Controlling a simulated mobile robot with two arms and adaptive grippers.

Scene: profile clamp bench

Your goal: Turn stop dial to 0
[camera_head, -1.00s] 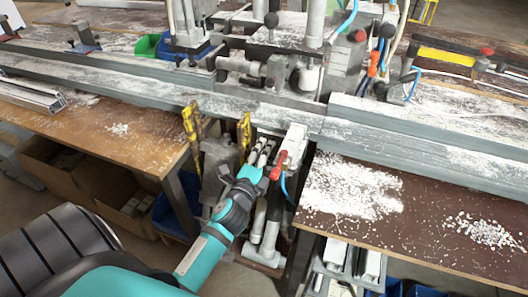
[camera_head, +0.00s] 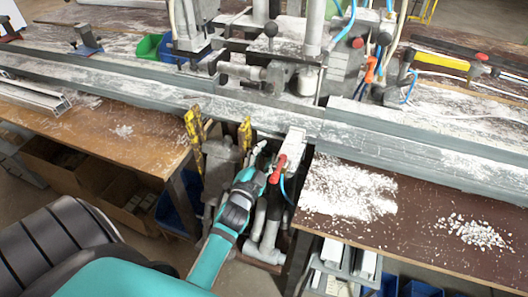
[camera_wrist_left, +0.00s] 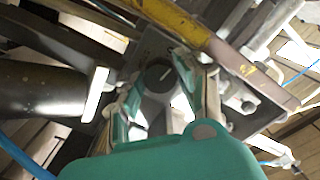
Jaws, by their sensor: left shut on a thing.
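The stop dial (camera_wrist_left: 155,76) is a dark round knob with a white pointer line, seen in the left wrist view. The line slants up to the right in that picture. No numbers around it can be read. My left gripper (camera_wrist_left: 160,88) has a finger on each side of the dial and is shut on it. In the head view my left gripper (camera_head: 259,156) is below the front edge of the machine, left of a red-handled lever (camera_head: 278,168). The dial is hidden there. My right gripper is not in view.
The wooden bench (camera_head: 105,135) and a brown table with white chips (camera_head: 420,215) flank the gap where my arm reaches in.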

